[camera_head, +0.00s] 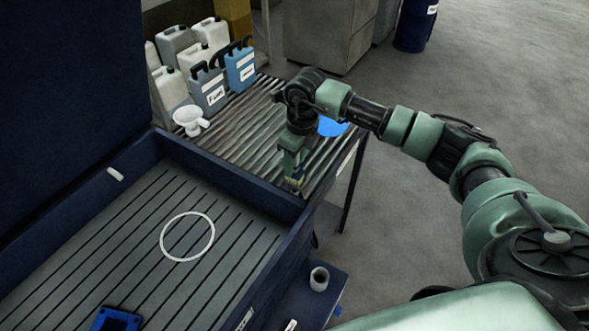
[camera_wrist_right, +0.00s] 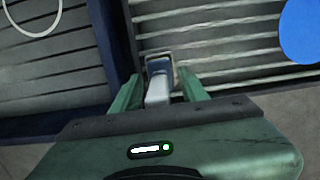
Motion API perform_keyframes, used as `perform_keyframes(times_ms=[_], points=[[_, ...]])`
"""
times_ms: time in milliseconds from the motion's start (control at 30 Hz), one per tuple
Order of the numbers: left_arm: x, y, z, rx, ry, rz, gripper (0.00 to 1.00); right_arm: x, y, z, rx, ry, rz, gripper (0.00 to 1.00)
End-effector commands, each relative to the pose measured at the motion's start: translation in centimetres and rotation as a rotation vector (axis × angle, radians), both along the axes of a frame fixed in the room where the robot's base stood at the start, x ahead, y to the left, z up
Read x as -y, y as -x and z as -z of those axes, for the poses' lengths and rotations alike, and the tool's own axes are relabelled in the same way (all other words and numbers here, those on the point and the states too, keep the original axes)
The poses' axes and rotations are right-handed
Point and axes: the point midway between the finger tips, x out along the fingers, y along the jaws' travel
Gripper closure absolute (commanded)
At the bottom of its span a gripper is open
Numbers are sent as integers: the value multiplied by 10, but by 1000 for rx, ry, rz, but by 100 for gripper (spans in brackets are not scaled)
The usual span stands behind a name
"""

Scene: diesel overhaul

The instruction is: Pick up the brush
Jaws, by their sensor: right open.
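The brush (camera_wrist_right: 158,88) shows in the right wrist view between the two green fingers of my right gripper (camera_wrist_right: 160,78). It has a pale handle toward the palm and a greyish head with a tan edge beyond it. The fingers are open, one on each side of the brush; whether either touches it I cannot tell. In the head view my right gripper (camera_head: 292,168) points down over the near end of the slatted rack (camera_head: 236,140), beside the blue basin's rim. The brush is mostly hidden behind the fingers there. My left gripper is out of view.
Several jugs (camera_head: 208,90) and a white funnel (camera_head: 190,121) stand at the rack's far left end. A blue disc (camera_head: 331,126) lies behind my right wrist. The blue basin (camera_head: 262,190) holds a white ring (camera_head: 164,242) and a blue part (camera_head: 115,319). A cup (camera_head: 319,279) stands nearby.

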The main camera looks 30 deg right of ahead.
Motion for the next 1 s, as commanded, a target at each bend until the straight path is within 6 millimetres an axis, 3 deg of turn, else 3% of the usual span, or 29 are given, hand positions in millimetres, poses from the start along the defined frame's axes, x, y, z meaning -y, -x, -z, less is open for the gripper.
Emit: perform_keyframes(times_ms=[100,233,267,733,867,1000], points=[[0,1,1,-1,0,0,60,0,0,0,0,0,0,59],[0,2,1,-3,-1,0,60,0,0,0,0,0,0,95],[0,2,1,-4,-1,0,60,0,0,0,0,0,0,100],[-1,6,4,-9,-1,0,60,0,-1,-8,4,0,1,100],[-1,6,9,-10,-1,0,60,0,-2,-23,7,-1,2,100],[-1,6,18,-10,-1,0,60,0,-2,-50,8,-1,0,100]])
